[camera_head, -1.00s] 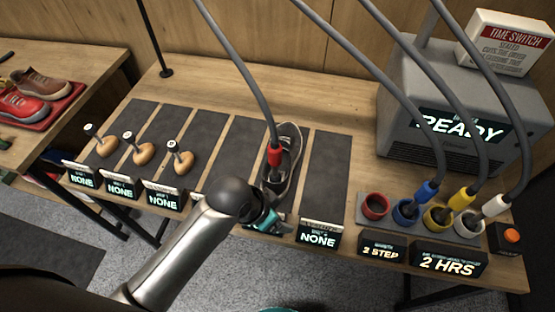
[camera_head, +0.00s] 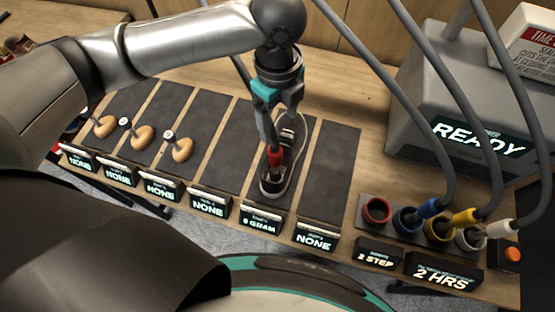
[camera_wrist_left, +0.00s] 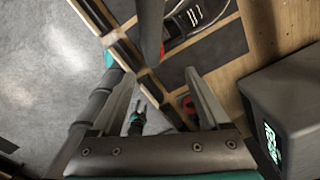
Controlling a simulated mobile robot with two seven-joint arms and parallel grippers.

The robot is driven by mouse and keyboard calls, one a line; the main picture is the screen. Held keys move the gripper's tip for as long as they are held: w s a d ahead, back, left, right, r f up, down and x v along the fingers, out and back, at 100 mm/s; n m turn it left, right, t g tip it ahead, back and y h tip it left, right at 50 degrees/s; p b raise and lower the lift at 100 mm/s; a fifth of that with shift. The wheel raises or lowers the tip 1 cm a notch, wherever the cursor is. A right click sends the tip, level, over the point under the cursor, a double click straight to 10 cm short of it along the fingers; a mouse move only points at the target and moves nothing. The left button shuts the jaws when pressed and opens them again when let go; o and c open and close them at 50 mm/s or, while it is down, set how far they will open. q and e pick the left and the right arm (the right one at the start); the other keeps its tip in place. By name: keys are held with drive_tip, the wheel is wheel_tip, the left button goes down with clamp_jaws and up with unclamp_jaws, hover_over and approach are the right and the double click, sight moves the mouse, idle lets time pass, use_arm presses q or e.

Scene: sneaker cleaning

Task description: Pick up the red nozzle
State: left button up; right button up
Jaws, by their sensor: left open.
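The red nozzle (camera_head: 275,157) stands at the end of its grey hose, in or on the opening of a grey sneaker (camera_head: 272,184). The sneaker lies on a dark mat on the wooden bench. My left gripper (camera_head: 278,138) is open and points down just above the nozzle, over the sneaker. Its body hides part of the hose. In the left wrist view, the fingers (camera_wrist_left: 160,80) are spread apart. A grey hose (camera_wrist_left: 150,30) runs down between or just beyond them, and part of the sneaker (camera_wrist_left: 190,16) shows at the top.
A red-rimmed holder (camera_head: 377,210) sits at the right, beside holders with blue (camera_head: 428,208), yellow (camera_head: 465,217) and white (camera_head: 500,229) nozzles, whose hoses arch overhead. A grey machine (camera_head: 450,120) reads READY. Label displays line the front edge.

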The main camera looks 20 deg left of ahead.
sight(277, 143)
use_arm(q)
wheel_tip(277, 143, down, 10)
drive_tip(key=shift+a+r, duration=0.1)
drive_tip(key=f, duration=0.2)
drive_tip(key=s+f, duration=0.1)
drive_tip(key=f, duration=0.1)
drive_tip(key=shift+a+f, duration=0.15)
drive_tip(key=shift+a, duration=0.05)
drive_tip(key=shift+w+f, duration=0.15)
drive_tip(key=shift+f, duration=0.3)
clamp_jaws()
idle(1.0)
